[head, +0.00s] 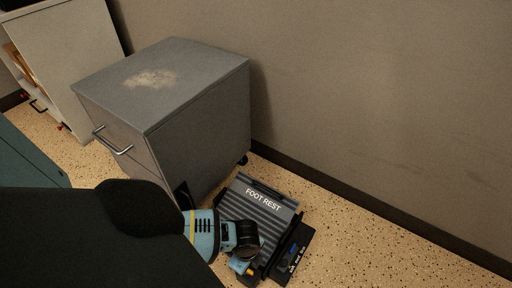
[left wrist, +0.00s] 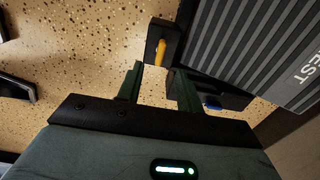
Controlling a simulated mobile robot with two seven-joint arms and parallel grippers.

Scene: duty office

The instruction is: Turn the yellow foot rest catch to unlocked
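The foot rest (head: 262,208) is a dark ribbed plate with white lettering on the floor beside the grey cabinet; its ribbed plate (left wrist: 240,45) also fills the upper right of the left wrist view. The yellow catch (left wrist: 160,52) sits on a black block at the foot rest's edge, upright in the left wrist view. My left gripper (left wrist: 158,86) is open, its two dark green fingers apart. The catch lies just beyond the fingertips, between their lines; I cannot tell whether they touch. In the head view my arm hides part of the foot rest's near side. My right gripper is not in view.
A grey drawer cabinet (head: 170,105) stands left of the foot rest, against the wall (head: 370,90). A blue part (left wrist: 212,103) shows on the foot rest's black base near my right-hand finger. Speckled floor (head: 360,240) is clear to the right.

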